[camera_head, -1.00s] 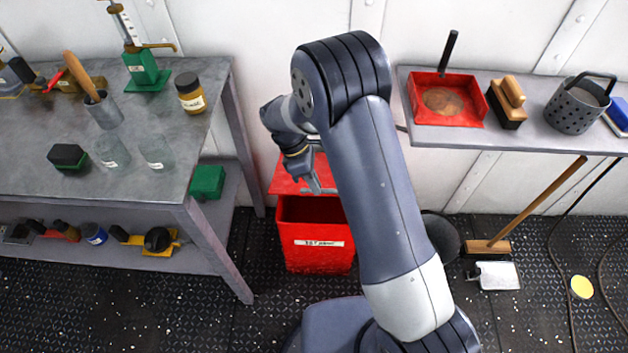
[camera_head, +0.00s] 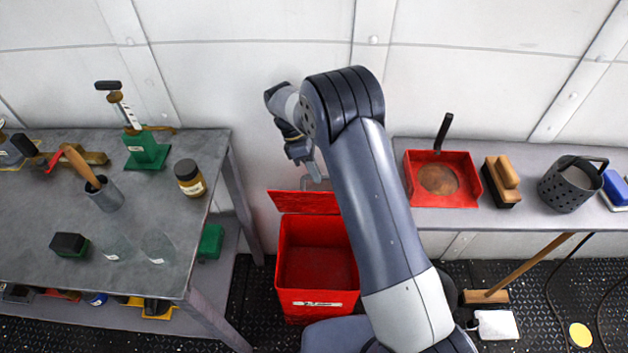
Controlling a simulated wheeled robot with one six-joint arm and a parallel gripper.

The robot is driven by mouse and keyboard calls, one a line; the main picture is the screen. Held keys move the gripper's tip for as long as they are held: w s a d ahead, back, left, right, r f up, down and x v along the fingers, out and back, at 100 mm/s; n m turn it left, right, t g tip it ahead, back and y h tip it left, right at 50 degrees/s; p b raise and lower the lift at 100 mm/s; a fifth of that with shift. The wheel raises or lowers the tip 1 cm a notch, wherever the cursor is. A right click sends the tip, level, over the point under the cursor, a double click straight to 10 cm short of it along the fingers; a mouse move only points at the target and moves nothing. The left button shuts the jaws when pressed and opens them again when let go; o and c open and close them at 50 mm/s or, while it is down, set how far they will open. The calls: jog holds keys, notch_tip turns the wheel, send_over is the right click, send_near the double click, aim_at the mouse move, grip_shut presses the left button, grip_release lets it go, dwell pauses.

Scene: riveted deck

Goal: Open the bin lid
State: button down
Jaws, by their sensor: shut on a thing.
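The red bin (camera_head: 318,302) stands on the floor between the table and the shelf, with a white label on its front. Its interior shows and looks empty. The red lid (camera_head: 300,202) is raised at the back of the bin, tilted up towards the wall. My gripper (camera_head: 314,178) is at the lid's upper edge, right of its middle, and is shut on the lid there. The exact grip and the lid's right end are partly hidden by my arm.
A grey table (camera_head: 150,245) with jars, glasses and tools stands close on the left. A grey shelf (camera_head: 470,220) on the right holds a red dustpan (camera_head: 440,180), brushes and a perforated pot (camera_head: 572,184). A broom (camera_head: 530,268) leans below it.

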jog(key=shift+w+d+f, duration=0.1)
jog(key=shift+w+f, duration=0.05)
jog(key=shift+w, duration=0.45)
jog(key=shift+w+d+f, duration=0.1)
jog(key=shift+w, duration=0.5)
jog(key=c, duration=1.9)
grip_release()
jog(key=shift+o, duration=0.8)
jog(key=shift+w+f, duration=0.1)
jog(key=shift+o, duration=1.4)
jog(key=shift+a+r+p, duration=0.1)
jog(key=shift+r+p, duration=0.1)
jog(key=shift+p, duration=0.1)
jog(key=shift+r, duration=0.1)
notch_tip(320, 180, up, 10)
jog(key=shift+b, duration=0.35)
jog(key=shift+c, duration=0.3)
